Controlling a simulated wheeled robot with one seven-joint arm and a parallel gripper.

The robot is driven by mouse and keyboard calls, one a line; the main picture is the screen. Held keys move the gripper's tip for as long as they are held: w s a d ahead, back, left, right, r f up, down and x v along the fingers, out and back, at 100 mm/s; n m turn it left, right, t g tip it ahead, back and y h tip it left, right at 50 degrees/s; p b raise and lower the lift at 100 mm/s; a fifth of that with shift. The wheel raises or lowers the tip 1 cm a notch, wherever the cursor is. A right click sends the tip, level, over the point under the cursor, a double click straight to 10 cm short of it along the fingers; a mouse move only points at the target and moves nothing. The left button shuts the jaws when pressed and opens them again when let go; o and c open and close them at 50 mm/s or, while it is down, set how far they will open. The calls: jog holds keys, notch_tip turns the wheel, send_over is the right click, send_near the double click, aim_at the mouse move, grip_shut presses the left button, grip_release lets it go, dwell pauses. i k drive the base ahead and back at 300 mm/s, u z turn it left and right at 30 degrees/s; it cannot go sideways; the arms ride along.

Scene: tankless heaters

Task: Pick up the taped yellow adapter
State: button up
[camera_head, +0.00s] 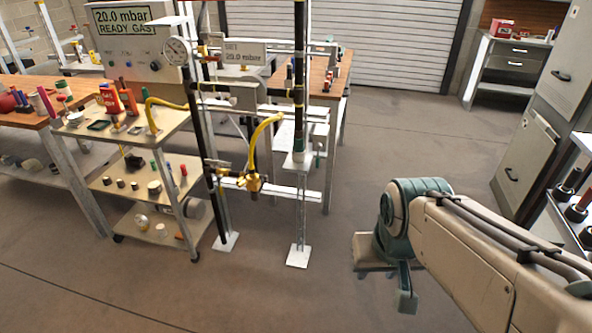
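I cannot single out the taped yellow adapter for sure. A yellow curved hose (264,131) with a brass fitting (254,184) at its lower end hangs on the gas pipe stand at the centre. Another yellow hose (165,103) arches over the top shelf of the cart at the left. No tape can be made out on either at this size. My arm comes in from the lower right. My gripper (390,282) hangs at its end above the open floor, right of the stand and apart from it. Its fingers are partly hidden, and nothing is seen in it.
The wheeled cart (176,122) carries small bottles, caps and fittings on several shelves. The pipe stand has white feet (299,256) on the floor. A wooden bench (341,83) stands behind it. Cabinets (528,165) line the right side.

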aim_at(252, 171)
jog(key=u, duration=1.25)
jog(key=k, duration=0.1)
jog(key=z, duration=1.9)
jog(key=i, duration=1.5)
jog(key=u, duration=0.9)
jog(key=i, duration=0.9)
jog(key=u, duration=1.35)
jog(key=i, duration=0.35)
jog(key=u, duration=0.3)
